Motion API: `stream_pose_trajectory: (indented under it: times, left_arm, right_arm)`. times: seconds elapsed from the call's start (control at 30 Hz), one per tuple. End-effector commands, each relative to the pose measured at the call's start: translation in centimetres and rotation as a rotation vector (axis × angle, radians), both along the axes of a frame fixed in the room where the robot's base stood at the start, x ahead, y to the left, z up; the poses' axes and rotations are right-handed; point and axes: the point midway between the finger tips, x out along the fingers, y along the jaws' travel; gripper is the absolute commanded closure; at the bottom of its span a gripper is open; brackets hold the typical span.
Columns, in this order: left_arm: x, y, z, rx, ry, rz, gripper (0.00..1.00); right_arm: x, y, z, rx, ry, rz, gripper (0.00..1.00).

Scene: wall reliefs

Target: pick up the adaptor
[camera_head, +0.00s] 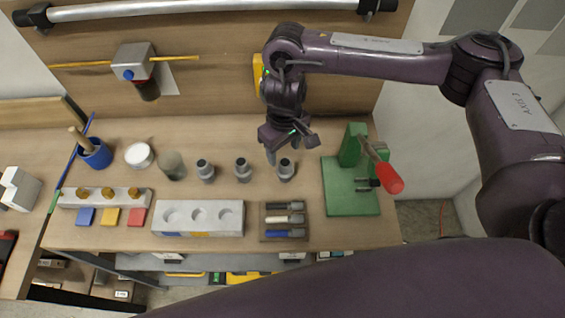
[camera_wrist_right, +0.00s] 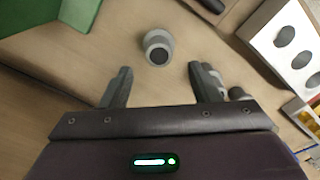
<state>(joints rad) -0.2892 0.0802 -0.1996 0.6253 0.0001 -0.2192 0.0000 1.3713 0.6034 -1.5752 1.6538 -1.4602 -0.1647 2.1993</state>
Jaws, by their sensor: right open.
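Three grey adaptor-like pieces with dark tops stand in a row on the wooden table: a left one (camera_head: 205,170), a middle one (camera_head: 242,169) and a right one (camera_head: 285,170). Which one the task means cannot be told. My right gripper (camera_head: 278,156) hangs above and just behind the right one, pointing down. In the right wrist view the open fingers (camera_wrist_right: 160,78) are empty, and one grey piece (camera_wrist_right: 157,48) stands just beyond the fingertips, roughly centred between them. Another grey piece is partly hidden behind a finger. My left gripper is not in view.
A green fixture (camera_head: 348,200) with a red-handled lever (camera_head: 390,178) stands close at the right. A pale block with round recesses (camera_head: 198,230) and a tray of small parts (camera_head: 285,232) lie in front. A blue cup (camera_head: 95,153) stands left.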

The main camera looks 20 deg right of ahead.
Motion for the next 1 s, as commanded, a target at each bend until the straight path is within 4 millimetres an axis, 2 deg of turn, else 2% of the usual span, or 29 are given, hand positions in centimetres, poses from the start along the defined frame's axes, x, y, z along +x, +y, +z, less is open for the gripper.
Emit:
stream_pose_trajectory:
  times: [0.1,0.27,0.37,0.5,0.63,0.77,1.0]
  left_arm:
    - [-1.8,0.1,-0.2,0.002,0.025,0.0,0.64]
    - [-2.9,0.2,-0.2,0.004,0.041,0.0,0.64]
    - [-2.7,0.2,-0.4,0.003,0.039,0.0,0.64]
    - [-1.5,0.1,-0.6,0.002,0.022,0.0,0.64]
    - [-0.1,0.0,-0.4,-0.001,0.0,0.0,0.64]
    - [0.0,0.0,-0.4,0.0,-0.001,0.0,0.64]
    - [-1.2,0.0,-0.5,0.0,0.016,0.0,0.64]
  right_arm:
    - [-0.1,0.0,-1.2,0.001,0.004,-0.001,0.44]
    - [0.0,-0.1,-3.1,0.001,0.005,-0.003,0.44]
    - [0.0,-0.2,-4.6,0.001,0.005,-0.002,0.44]
    - [0.1,-0.1,-5.9,0.001,0.003,0.0,0.44]
    - [0.1,-0.2,-6.0,0.0,-0.001,0.001,0.44]
    - [0.1,-0.2,-6.0,0.0,-0.001,0.001,0.44]
    - [0.1,-0.2,-6.0,0.0,0.0,0.001,0.74]
